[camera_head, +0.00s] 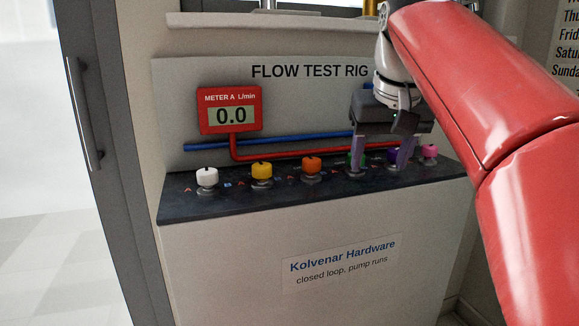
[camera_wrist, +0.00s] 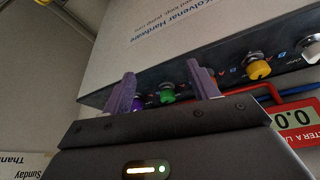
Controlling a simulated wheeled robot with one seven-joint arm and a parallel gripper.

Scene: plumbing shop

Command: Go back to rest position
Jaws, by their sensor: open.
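My gripper (camera_head: 381,156) is open and empty in the head view, with its two purple fingers pointing down over the right part of the flow test rig. In the wrist view my gripper (camera_wrist: 163,88) has the green knob (camera_wrist: 167,92) showing between its fingers, and the purple knob (camera_wrist: 138,103) beside the left finger. In the head view the fingers partly cover the green knob (camera_head: 350,160) and the purple knob (camera_head: 393,156). I cannot tell whether either finger touches a knob. The pink knob (camera_head: 430,151) is to the right.
A white knob (camera_head: 207,177), yellow knob (camera_head: 262,171) and orange knob (camera_head: 312,165) stand left on the dark ledge (camera_head: 235,202). The red meter (camera_head: 230,110) reads 0.0. Red and blue pipes run behind. A grey-framed door (camera_head: 100,150) is at far left.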

